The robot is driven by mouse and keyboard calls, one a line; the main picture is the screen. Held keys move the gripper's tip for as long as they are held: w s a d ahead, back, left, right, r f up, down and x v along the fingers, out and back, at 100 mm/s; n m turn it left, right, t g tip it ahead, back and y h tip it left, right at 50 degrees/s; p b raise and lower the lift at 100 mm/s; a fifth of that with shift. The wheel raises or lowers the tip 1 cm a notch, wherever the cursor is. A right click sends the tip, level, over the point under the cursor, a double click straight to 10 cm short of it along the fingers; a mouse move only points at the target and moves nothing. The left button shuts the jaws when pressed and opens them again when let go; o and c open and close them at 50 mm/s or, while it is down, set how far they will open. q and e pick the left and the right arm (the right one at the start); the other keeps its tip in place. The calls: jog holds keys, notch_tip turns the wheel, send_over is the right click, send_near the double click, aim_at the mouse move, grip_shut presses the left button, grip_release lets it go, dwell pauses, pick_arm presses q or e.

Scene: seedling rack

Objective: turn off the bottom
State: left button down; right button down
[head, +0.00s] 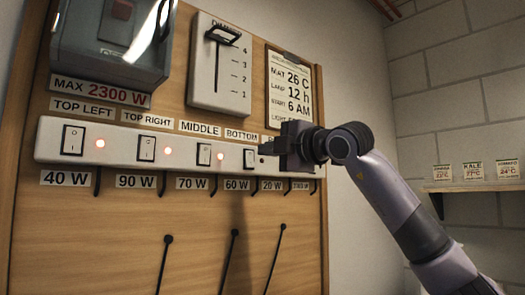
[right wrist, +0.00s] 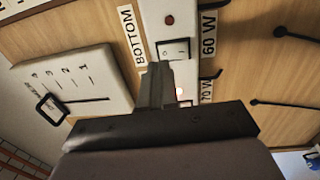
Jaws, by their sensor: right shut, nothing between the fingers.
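The white switch strip (head: 190,154) runs across the wooden panel with several rocker switches. The switch labelled BOTTOM (head: 250,158) is above the 60 W label (head: 237,185). It also shows in the right wrist view (right wrist: 173,50), with its dark, unlit red lamp (right wrist: 168,20) beside it. My right gripper (head: 264,150) is shut and empty, in front of the strip just right of that switch in the head view. In the right wrist view its fingertips (right wrist: 158,68) overlap the area near the switch; I cannot tell whether they touch. My left gripper is not in view.
The top left (head: 73,139), top right (head: 147,148) and middle (head: 203,154) switches have lit red lamps. A dimmer slider (head: 219,65), a grey box (head: 115,40) and a note card (head: 287,85) are above. My arm hides the strip's right end. Cables hang below.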

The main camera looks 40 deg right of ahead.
jog(key=s+d+r+b, duration=0.1)
jog(key=s+b, duration=0.1)
jog(key=s, duration=0.8)
jog(key=shift+s+r, duration=0.15)
jog(key=shift+s, duration=0.05)
